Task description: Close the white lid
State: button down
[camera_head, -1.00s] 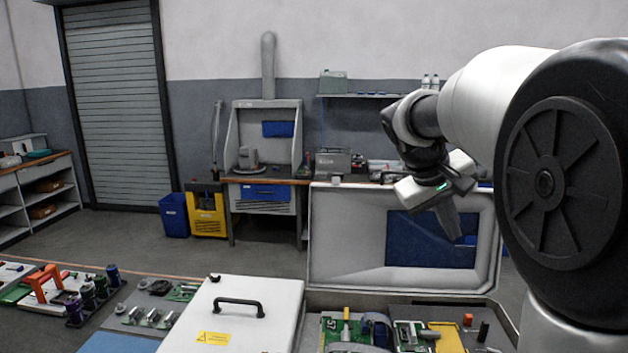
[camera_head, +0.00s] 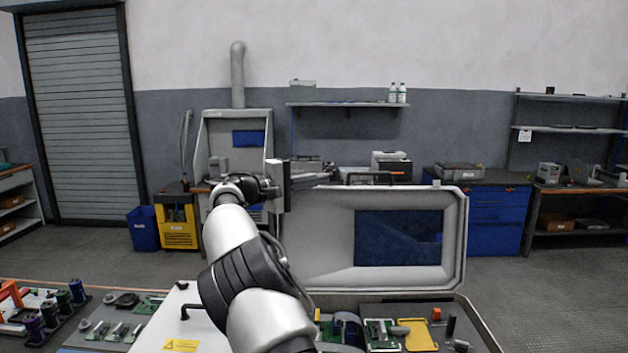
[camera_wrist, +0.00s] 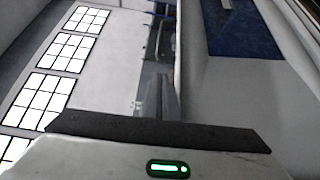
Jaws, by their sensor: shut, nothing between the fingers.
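The white lid (camera_head: 330,232) stands open and upright at the back of a case, its inner side with a dark blue panel facing the head camera. My gripper (camera_head: 303,181) is at the lid's upper left corner, at about the height of its top edge. I cannot tell whether the fingers touch the lid. My arm hides the lid's lower left part.
The open case (camera_head: 475,325) below the lid holds circuit boards and small parts. A white box cover with a black handle (camera_head: 188,313) lies to the left, partly behind my arm. Workbenches and shelves stand along the back wall. The floor at the right is clear.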

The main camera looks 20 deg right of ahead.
jog(key=p+x, duration=0.1)
jog(key=x, duration=0.4)
jog(key=shift+w+d, duration=0.1)
jog(key=shift+d, duration=0.25)
jog(key=shift+w+d, duration=0.2)
jog(key=shift+d, duration=0.2)
jog(key=shift+f, duration=0.1)
